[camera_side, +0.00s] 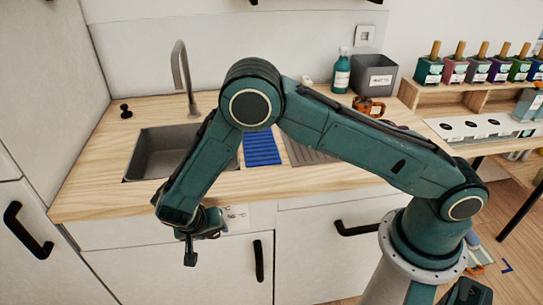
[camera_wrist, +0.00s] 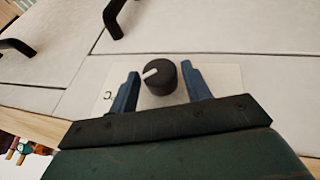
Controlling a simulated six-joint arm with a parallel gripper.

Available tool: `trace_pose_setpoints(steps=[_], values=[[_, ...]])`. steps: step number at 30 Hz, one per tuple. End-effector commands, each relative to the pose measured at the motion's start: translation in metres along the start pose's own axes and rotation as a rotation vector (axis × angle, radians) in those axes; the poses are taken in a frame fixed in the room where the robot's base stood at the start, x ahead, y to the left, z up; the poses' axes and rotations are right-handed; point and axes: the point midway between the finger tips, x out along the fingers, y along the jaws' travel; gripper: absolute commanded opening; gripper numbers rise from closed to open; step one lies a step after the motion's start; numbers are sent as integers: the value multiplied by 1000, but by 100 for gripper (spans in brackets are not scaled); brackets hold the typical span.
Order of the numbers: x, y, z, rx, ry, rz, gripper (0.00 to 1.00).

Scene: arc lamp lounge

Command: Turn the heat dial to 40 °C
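The heat dial (camera_wrist: 159,77) is a black round knob with a white pointer mark, on a pale panel (camera_wrist: 224,77) on the cabinet front. In the wrist view the pointer aims to the left and slightly down. My gripper (camera_wrist: 160,82) is open, with one blue finger on each side of the dial and a visible gap to each. In the side view my gripper (camera_side: 196,250) is in front of the cabinet, and it hides the dial. Part of the panel (camera_side: 236,216) shows to its right. The scale numbers are mostly hidden or too small to read.
Black handles (camera_side: 259,260) (camera_side: 28,230) stick out from the cabinet fronts near my gripper. Above are the wooden counter (camera_side: 330,180), a sink (camera_side: 160,150) and a blue ribbed mat (camera_side: 262,148). An orange mug (camera_side: 368,106) and a grey bin (camera_side: 375,76) stand at the back.

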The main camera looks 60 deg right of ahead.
Motion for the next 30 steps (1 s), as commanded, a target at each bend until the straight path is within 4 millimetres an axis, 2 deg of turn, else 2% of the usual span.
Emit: trace_pose_setpoints(steps=[1, 5, 14, 30], values=[[0, 0, 0, 0, 0, 0, 38], [0, 0, 0, 0, 0, 0, 13], [1, -1, -1, -16, 4, 34, 13], [1, -5, -3, -103, 4, 242, 13]])
